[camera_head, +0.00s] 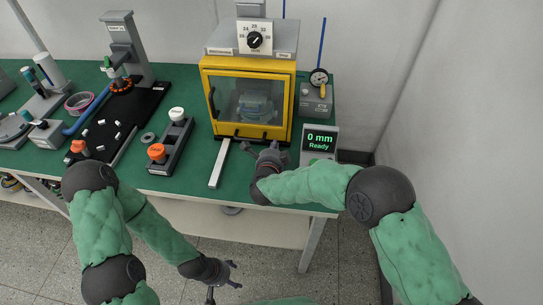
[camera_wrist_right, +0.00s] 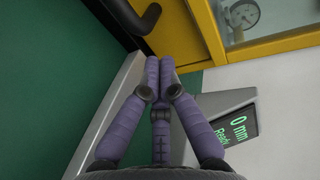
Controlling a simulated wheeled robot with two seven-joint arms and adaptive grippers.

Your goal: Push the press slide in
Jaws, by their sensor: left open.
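The press (camera_head: 247,62) is a yellow cabinet with a windowed door; a grey part sits inside behind the window. A dark bar with a black handle (camera_wrist_right: 140,18) runs along its lower front. A pale grey rail (camera_head: 219,163) sticks out from the press's foot over the green table; I cannot tell how far in the slide sits. My right gripper (camera_head: 270,154) is low at the press's front right, its fingertips together and empty in the wrist view (camera_wrist_right: 159,65), close to the yellow frame. Contact is unclear. My left gripper (camera_head: 229,275) is open and empty, low before the table.
A display (camera_head: 319,142) reading "0 mm Ready" stands right of my right gripper. A gauge box (camera_head: 315,93) stands behind it. A holder with an orange and a white knob (camera_head: 170,145) stands left of the rail. A black fixture board (camera_head: 119,120) lies farther left.

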